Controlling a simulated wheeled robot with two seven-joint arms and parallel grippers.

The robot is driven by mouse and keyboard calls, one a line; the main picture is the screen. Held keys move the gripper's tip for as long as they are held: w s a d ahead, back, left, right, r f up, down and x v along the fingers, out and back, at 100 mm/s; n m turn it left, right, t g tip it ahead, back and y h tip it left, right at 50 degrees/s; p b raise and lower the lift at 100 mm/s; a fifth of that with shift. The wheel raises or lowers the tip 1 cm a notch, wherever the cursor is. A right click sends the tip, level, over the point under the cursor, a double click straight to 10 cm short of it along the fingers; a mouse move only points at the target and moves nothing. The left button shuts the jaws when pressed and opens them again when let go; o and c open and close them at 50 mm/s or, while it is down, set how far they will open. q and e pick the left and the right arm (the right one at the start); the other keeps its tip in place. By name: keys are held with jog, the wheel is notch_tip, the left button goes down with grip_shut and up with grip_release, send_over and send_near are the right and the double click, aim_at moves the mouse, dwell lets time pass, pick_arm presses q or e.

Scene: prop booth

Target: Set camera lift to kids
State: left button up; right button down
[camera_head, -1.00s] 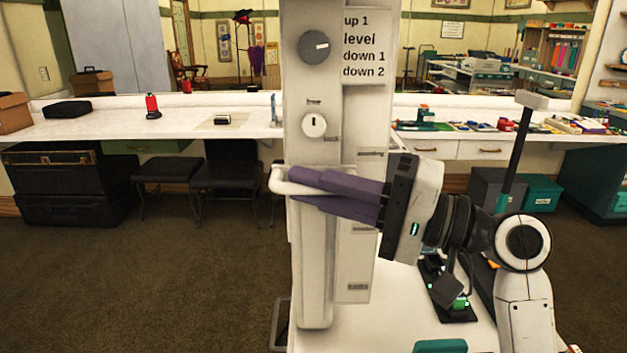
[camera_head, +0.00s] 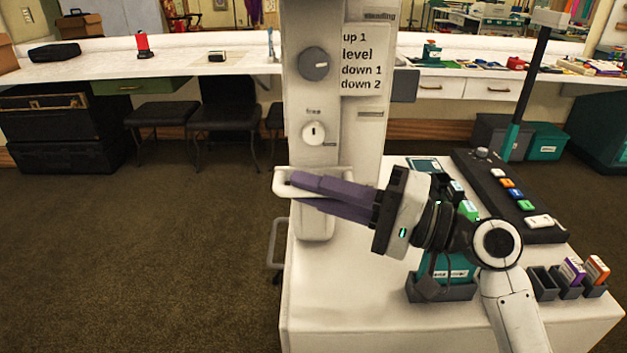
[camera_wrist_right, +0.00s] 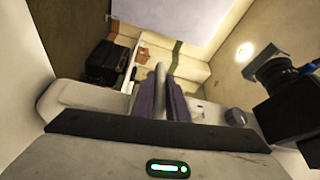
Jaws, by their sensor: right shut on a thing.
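The camera lift is a white column (camera_head: 335,110) in the middle of the head view. Its grey dial (camera_head: 314,64) has a white mark pointing right, beside a label plate (camera_head: 362,60) reading up 1, level, down 1, down 2. I cannot tell which line the mark meets. Below is a white knob (camera_head: 314,133) under the word "free", its dark slot upright. My right gripper (camera_head: 298,186) is shut on the lift's white handle (camera_head: 281,188); in the wrist view the handle bar (camera_wrist_right: 161,72) stands between the purple fingers. My left gripper is not in view.
The white cart top (camera_head: 330,290) spreads beneath my right arm. It carries a black button panel (camera_head: 515,195), a teal box (camera_head: 450,268) and small slots with purple and orange cartridges (camera_head: 572,271). A white counter (camera_head: 180,68) runs behind; the floor at left is clear.

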aim_at(314, 127)
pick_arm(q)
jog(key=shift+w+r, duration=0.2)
pick_arm(e)
jog(key=shift+f, duration=0.35)
jog(key=c, duration=1.7)
grip_release()
jog(key=shift+c, duration=0.2)
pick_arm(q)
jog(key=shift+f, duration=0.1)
pick_arm(e)
jog(key=shift+r, duration=0.1)
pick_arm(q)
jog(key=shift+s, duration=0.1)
pick_arm(e)
notch_tip(314, 127, up, 9)
jog(key=shift+p, duration=1.1)
jog(key=shift+r, duration=0.5)
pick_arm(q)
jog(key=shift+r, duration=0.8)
